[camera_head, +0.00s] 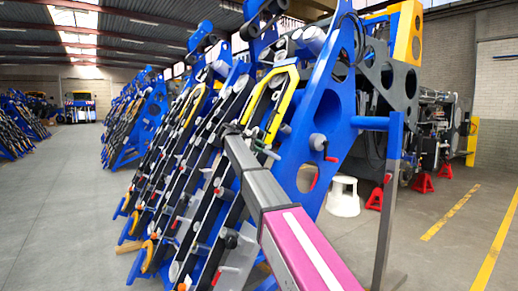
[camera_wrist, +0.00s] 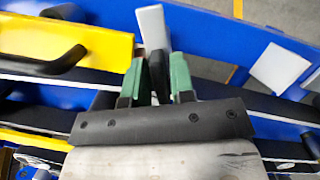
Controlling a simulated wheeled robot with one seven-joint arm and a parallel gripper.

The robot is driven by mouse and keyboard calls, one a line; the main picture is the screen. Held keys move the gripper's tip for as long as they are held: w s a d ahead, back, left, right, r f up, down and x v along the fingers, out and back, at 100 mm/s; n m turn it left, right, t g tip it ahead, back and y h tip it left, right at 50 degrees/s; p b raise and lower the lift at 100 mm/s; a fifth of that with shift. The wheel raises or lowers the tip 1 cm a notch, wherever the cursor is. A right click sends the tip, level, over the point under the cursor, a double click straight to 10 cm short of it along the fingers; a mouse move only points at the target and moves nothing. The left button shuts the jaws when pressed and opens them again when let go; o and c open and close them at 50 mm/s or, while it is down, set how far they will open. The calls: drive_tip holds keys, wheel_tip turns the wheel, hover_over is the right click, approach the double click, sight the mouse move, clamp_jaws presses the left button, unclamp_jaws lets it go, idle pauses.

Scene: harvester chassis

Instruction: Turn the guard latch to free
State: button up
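My gripper (camera_wrist: 157,78) has two green fingertips, with a narrow black piece (camera_wrist: 157,72) between them in the wrist view. The piece fills the gap and looks like the guard latch's handle, though most of it is hidden. A light grey plate (camera_wrist: 152,27) stands just beyond the fingertips. A yellow guard (camera_wrist: 65,45) with a black bar handle (camera_wrist: 52,60) lies left of my gripper. In the head view my gripper (camera_head: 262,148) is at the blue harvester frame (camera_head: 318,110), by the lower end of a yellow guard (camera_head: 272,95); the latch is too small to make out.
Blue frame plates and black rails surround my gripper closely. A white step stool (camera_head: 343,197) and red stands (camera_head: 423,183) are on the floor to the right. A blue-topped post (camera_head: 390,180) stands right of my arm. The floor at left is clear.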

clamp_jaws()
drive_tip(key=shift+m+g+y, duration=0.3)
drive_tip(key=shift+m+y, duration=0.1)
drive_tip(key=shift+m, duration=2)
drive_tip(key=o, duration=0.5)
unclamp_jaws()
drive_tip(key=v, duration=1)
drive_tip(key=shift+s+a, duration=0.15)
drive_tip(key=shift+a, duration=0.2)
drive_tip(key=shift+r, duration=0.15)
